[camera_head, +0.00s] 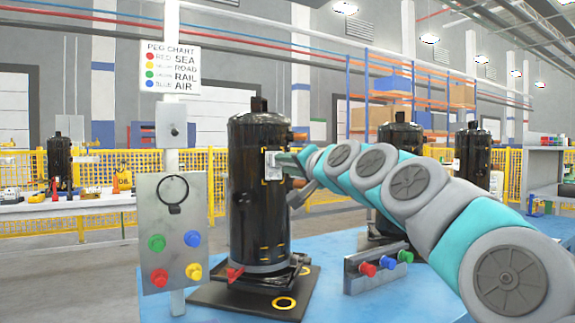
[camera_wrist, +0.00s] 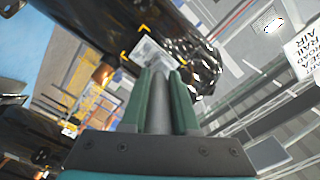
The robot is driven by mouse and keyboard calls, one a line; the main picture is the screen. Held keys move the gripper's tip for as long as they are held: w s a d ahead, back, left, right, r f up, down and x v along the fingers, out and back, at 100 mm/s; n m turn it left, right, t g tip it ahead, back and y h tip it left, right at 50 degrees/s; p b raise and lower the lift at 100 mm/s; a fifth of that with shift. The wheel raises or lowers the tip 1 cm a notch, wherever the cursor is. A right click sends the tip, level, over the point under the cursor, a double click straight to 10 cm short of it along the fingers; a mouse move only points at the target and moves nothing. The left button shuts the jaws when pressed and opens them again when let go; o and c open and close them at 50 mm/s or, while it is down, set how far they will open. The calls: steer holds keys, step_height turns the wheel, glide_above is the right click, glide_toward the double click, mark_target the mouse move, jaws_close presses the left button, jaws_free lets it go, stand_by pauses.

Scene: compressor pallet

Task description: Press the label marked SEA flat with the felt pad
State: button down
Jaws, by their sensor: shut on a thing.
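A black upright compressor (camera_head: 259,210) stands on a dark base plate on the blue table. A pale label (camera_head: 272,168) sits on its side between yellow corner marks; it also shows in the wrist view (camera_wrist: 150,52), tilted. I cannot read its print. My gripper (camera_head: 291,163) is at the label's right side, its green fingers (camera_wrist: 160,78) shut on a grey rod-like tool (camera_wrist: 158,105). The tool's tip is at or very near the label; I cannot tell if it touches. Its felt face is hidden.
A peg chart (camera_head: 171,68) on a post pairs red with SEA. Below it, a grey panel (camera_head: 173,225) carries a hanging ring and coloured pegs. A small rack (camera_head: 377,268) with red, blue and green pegs stands right of the compressor. More compressors (camera_head: 472,150) stand behind my arm.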

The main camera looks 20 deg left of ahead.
steer(key=shift+w+a, duration=0.25)
stand_by(0.7)
steer(key=shift+s+d, duration=0.1)
steer(key=shift+v, duration=0.8)
steer(key=shift+b+v, duration=0.4)
steer(key=shift+v, duration=0.45)
steer(key=shift+w+a+f+b, duration=0.25)
steer(key=shift+w+a+f, duration=0.15)
steer(key=shift+a, duration=0.2)
steer(key=shift+w+a+f+b, duration=0.2)
steer(key=shift+w+a+f, duration=0.15)
steer(key=shift+a+f, duration=0.25)
steer(key=shift+w+a+r, duration=0.1)
steer(key=shift+w+a, duration=0.2)
